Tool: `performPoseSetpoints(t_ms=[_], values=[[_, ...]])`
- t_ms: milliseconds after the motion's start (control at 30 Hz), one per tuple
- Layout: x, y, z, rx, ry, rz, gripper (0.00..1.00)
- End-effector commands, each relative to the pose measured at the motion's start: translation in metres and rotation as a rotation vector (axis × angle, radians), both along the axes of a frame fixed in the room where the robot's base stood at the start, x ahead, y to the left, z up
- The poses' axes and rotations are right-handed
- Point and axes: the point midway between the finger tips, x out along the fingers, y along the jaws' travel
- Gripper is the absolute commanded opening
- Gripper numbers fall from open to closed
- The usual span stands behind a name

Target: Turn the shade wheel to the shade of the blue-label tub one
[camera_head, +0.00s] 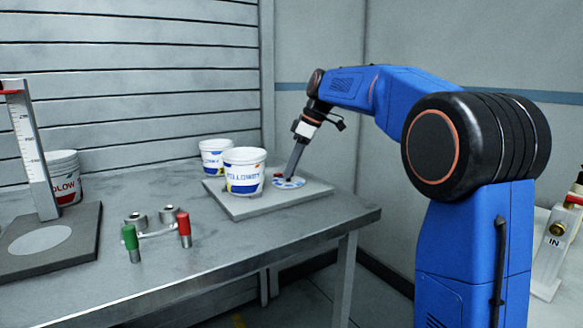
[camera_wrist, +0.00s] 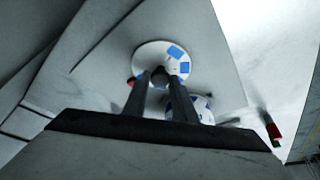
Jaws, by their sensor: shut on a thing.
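The shade wheel (camera_head: 291,184) is a white disc with blue patches, lying on a grey plate (camera_head: 240,208) on the bench. It also shows in the wrist view (camera_wrist: 176,70). My gripper (camera_head: 290,178) points down at the wheel from above, its two dark fingers close together on the small dark knob at the wheel's middle. The fingers (camera_wrist: 158,76) hide most of the knob. A white tub with a blue label (camera_head: 243,174) stands on the plate left of the wheel. A second white tub with a blue label (camera_head: 214,158) stands behind it.
A tub with a red label (camera_head: 66,188) stands at the left behind an upright scale (camera_head: 33,150) on a dark base. Green (camera_head: 130,240) and red (camera_head: 184,225) handled parts stand at the bench front. A small red piece (camera_head: 277,176) sits beside the wheel.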

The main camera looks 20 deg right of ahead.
Motion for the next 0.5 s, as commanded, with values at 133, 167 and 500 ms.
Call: performPoseSetpoints(t_ms=[133,167,500], values=[[0.0001,-0.0005,0.0002,-0.001,0.000,0.009,0.02],[0.0001,-0.0005,0.0003,-0.001,0.000,0.009,0.02],[0.0001,-0.0005,0.0001,-0.001,0.000,0.009,0.39]])
